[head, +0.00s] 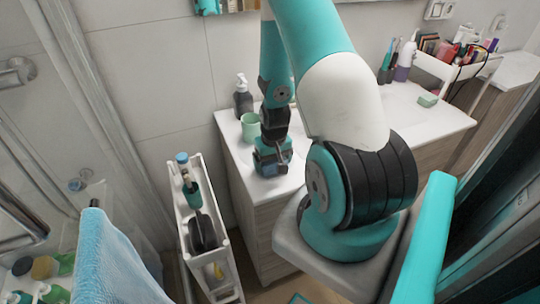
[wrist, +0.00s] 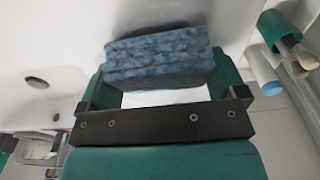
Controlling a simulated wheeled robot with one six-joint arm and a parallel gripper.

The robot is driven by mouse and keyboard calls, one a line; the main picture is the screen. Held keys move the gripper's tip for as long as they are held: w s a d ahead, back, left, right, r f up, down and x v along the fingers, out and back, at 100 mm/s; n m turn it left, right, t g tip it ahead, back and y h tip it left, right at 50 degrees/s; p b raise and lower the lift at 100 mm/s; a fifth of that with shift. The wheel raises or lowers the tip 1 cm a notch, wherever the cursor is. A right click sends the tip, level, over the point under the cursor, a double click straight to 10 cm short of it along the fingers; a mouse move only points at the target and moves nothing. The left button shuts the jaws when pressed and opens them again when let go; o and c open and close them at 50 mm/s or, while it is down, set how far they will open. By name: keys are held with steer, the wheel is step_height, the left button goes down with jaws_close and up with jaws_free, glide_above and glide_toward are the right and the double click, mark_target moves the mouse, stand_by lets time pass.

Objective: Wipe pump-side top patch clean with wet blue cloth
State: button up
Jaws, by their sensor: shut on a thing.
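My gripper (head: 271,152) points down over the left end of the white counter top (head: 291,184), just in front of the pump bottle and the green cup. It is shut on a folded, speckled blue cloth (wrist: 158,58), which spans the gap between the teal fingers in the wrist view. The cloth is at or close to the counter surface; contact cannot be told for certain. The dark pump bottle (head: 243,97) with a pale pump head stands at the back left corner. No stain shows on the visible top; the spot under the cloth is hidden.
A mint cup (head: 250,127) stands close behind my gripper. A slim white cart (head: 183,228) left of the counter holds a blue-capped tube (wrist: 266,78) and a green holder of brushes (wrist: 283,28). A green soap bar (head: 428,100) lies far right.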

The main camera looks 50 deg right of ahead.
steer(key=shift+s+a+r, duration=0.15)
steer(key=shift+s+a, duration=0.3)
steer(key=shift+s, duration=0.25)
step_height(320, 180, up, 7)
steer(key=p, duration=0.5)
